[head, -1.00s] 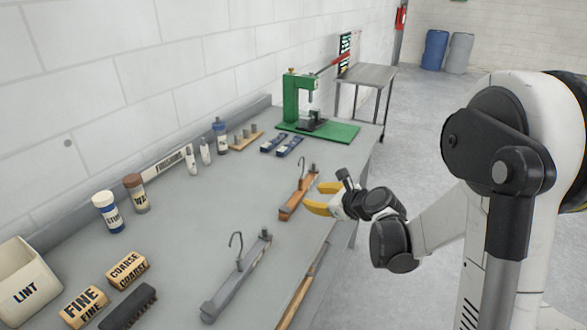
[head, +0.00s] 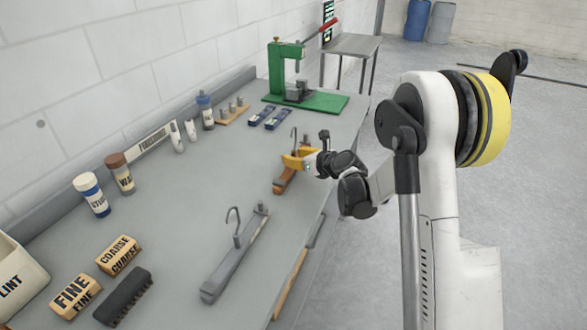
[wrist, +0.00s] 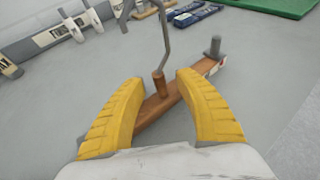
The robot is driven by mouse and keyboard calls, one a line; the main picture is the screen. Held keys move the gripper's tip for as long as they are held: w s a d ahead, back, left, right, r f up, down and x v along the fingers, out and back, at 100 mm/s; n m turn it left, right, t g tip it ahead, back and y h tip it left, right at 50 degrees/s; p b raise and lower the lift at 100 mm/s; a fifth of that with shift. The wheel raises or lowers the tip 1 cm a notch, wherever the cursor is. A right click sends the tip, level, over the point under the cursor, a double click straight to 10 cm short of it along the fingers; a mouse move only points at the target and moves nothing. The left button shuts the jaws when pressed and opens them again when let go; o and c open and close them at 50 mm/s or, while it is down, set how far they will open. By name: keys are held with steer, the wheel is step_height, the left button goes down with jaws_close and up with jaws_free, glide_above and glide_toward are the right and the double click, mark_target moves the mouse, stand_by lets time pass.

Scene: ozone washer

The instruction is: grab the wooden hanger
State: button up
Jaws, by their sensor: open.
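The wooden hanger (head: 283,180) lies on the grey workbench near its right edge, its metal hook standing up. In the wrist view the brown bar of the hanger (wrist: 160,104) runs diagonally between my two yellow fingers, and its hook rises from the middle of the bar. My gripper (head: 292,160) is open, with its fingers at the hanger in the head view. In the wrist view my gripper (wrist: 158,92) has one finger on each side of the hook's base. I cannot tell whether the fingers touch the wood. Part of the hanger is hidden behind the fingers.
A grey hanger (head: 236,255) lies nearer on the bench (head: 180,220). A green press (head: 300,95) stands at the far end, with blue packs (head: 268,117) before it. Bottles, labelled blocks (head: 118,255) and a black brush (head: 122,296) line the left side.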

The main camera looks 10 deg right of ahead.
steer(key=shift+w+a+f, duration=0.15)
steer(key=shift+w, duration=0.25)
steer(key=shift+c, duration=0.4)
jaws_close()
